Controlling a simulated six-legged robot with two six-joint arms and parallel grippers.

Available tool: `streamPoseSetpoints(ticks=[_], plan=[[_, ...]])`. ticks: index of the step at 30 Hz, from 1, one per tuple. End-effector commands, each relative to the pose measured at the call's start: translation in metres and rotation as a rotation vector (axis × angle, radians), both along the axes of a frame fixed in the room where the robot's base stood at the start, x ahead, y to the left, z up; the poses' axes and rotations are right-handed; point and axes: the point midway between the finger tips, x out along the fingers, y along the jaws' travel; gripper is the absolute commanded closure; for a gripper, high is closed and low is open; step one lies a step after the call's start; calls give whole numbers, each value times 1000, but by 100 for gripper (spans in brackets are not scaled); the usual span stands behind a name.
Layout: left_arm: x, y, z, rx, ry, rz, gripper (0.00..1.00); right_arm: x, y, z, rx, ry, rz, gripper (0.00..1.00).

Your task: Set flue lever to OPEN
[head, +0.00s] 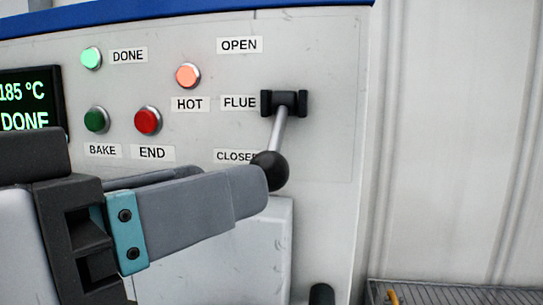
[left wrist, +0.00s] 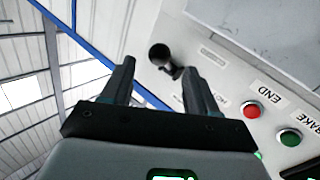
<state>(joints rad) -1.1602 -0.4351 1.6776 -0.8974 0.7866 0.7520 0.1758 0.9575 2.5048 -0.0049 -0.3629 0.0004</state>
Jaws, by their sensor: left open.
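The flue lever (head: 278,130) is on the panel at right in the head view. Its rod slopes down from a black pivot bracket, with its black ball knob (head: 270,171) beside the CLOSED label (head: 235,156). The OPEN label (head: 239,45) is above the pivot. My left gripper (head: 256,186) comes in from the left with its fingertips at the knob, partly overlapping it in view. In the left wrist view my left gripper (left wrist: 158,68) is open, and the knob (left wrist: 159,54) shows between and just beyond the fingertips. Contact cannot be told. My right gripper is not seen.
Left of the lever are a lit DONE lamp (head: 91,58), a lit HOT lamp (head: 188,75), a green BAKE button (head: 96,120) and a red END button (head: 148,121). A display (head: 28,105) reads 185 °C DONE. Right of the panel is open space before a pale wall (head: 455,130).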

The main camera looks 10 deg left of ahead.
Motion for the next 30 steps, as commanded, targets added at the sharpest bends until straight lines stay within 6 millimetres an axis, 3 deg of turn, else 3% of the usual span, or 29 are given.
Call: streamPoseSetpoints(ticks=[3, 9, 21, 27, 30], plan=[[24, -15, 1, 5, 6, 5, 41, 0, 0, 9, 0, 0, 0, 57], [48, -32, 1, 2, 3, 1, 41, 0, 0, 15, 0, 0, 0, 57], [55, -37, 0, 0, 1, -1, 41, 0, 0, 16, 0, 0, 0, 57], [54, -36, 0, 1, 1, 0, 100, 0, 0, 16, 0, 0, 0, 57], [54, -36, 0, 0, 1, -1, 100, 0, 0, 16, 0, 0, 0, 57]])
